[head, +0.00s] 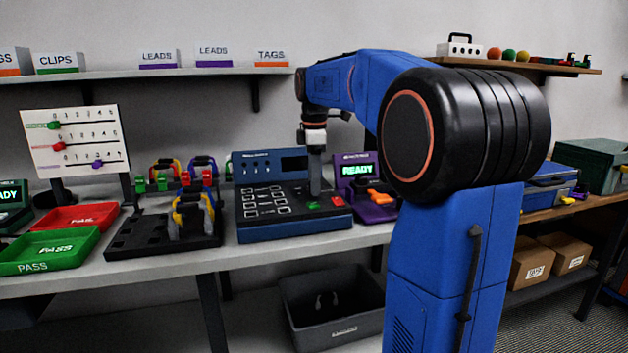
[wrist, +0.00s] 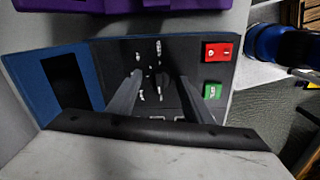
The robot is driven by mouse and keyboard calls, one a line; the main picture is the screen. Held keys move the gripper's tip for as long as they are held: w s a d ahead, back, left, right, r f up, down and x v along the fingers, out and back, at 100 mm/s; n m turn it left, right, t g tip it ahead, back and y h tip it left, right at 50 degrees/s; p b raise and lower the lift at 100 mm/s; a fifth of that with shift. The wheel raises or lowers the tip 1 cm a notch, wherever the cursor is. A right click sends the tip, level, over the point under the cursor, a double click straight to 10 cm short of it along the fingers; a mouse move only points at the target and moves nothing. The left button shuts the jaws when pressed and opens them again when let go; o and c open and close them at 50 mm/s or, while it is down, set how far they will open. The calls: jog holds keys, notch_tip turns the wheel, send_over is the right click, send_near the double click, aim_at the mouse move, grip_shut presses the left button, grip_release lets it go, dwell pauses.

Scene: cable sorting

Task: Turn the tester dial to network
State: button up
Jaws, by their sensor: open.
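The blue tester (head: 293,236) stands on the bench, with a dark sloped panel. It fills the middle of the wrist view (wrist: 30,85), where its dark screen is at left. Its red button (wrist: 219,52) and green button (wrist: 212,91) are at right. White dial markings (wrist: 158,48) show on the panel between my fingers. The dial itself is dark and hard to make out; its setting cannot be read. My gripper (wrist: 158,76) is open, its two fingers on either side of the dial area. In the head view my gripper (head: 315,190) points down at the panel, hiding the dial.
A purple tester (head: 358,170) reading READY stands close at right. A grey bin (head: 335,310) is below the bench.

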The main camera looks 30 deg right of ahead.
jog(key=shift+c, duration=0.4)
jog(key=c, duration=1)
jog(key=shift+m, duration=0.4)
jog(key=m, duration=0.5)
jog(key=shift+w, duration=0.1)
jog(key=m, duration=0.7)
jog(key=shift+g, duration=0.3)
jog(key=m, duration=0.7)
jog(key=shift+w, duration=0.1)
jog(key=m, duration=0.6)
jog(key=shift+d+m+g, duration=0.1)
jog(key=shift+m+g, duration=0.2)
jog(key=shift+m, duration=0.1)
